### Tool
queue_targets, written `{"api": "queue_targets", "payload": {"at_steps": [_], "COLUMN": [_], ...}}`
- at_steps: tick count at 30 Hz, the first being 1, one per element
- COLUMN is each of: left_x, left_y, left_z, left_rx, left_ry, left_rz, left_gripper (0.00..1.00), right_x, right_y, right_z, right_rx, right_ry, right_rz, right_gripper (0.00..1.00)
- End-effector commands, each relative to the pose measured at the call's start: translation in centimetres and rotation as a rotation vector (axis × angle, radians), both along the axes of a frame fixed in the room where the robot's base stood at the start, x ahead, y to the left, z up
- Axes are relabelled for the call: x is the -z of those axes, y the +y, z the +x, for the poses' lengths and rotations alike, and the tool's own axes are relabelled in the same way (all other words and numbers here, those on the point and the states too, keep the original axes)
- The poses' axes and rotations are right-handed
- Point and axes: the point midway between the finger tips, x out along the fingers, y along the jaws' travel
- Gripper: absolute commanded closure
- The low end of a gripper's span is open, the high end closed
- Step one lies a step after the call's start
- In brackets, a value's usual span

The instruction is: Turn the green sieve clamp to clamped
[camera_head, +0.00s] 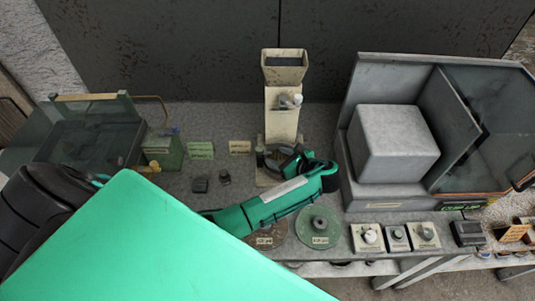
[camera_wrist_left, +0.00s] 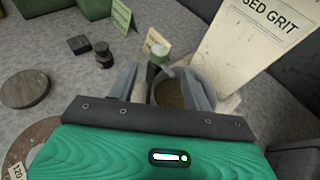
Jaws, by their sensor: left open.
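The green sieve clamp (camera_wrist_left: 158,52) shows in the left wrist view as a short upright post with a pale green top, beside a round sieve (camera_wrist_left: 168,92) with brown mesh. My left gripper (camera_wrist_left: 160,72) is open, with one finger on each side of the clamp and the near part of the sieve. I cannot tell whether a finger touches the clamp. In the head view my left gripper (camera_head: 287,158) is at the foot of the pale grit tower (camera_head: 282,115) and mostly hides the sieve and clamp. My right gripper is not in view.
A glass-sided cabinet with a grey block (camera_head: 395,143) stands at the right. Several small knob boxes (camera_head: 397,238) line the front edge. Round grit discs (camera_head: 319,228) lie below my left arm. Small dark weights (camera_head: 200,185) and label cards (camera_head: 200,150) are left of the tower.

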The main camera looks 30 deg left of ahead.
Motion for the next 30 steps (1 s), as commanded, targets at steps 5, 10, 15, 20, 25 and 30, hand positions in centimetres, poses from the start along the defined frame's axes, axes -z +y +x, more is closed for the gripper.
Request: {"api": "queue_targets", "payload": {"at_steps": [5, 10, 15, 20, 25, 30], "left_x": [-0.9, -1.4, -1.5, -1.5, -1.5, -1.5], "left_y": [-2.5, -3.3, -3.4, -3.3, -3.3, -3.3], "left_z": [-0.5, -0.7, -0.7, -0.7, -0.7, -0.8], "left_rx": [0.001, -0.001, -0.001, -0.001, -0.001, -0.001], "left_ry": [-0.003, -0.001, -0.001, -0.001, -0.001, 0.000], "left_rz": [-0.002, 0.000, 0.000, 0.000, 0.000, 0.000], "left_gripper": [0.50, 0.50, 0.50, 0.50, 0.50, 0.50], "right_x": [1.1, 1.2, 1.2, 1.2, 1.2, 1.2], "right_y": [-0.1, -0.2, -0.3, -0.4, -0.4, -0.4], "right_z": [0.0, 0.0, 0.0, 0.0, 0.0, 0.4], "right_rx": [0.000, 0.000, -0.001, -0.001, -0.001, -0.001], "right_ry": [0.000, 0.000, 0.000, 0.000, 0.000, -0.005], "right_rz": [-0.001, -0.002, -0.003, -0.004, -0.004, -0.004], "right_gripper": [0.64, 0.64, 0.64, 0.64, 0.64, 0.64]}}
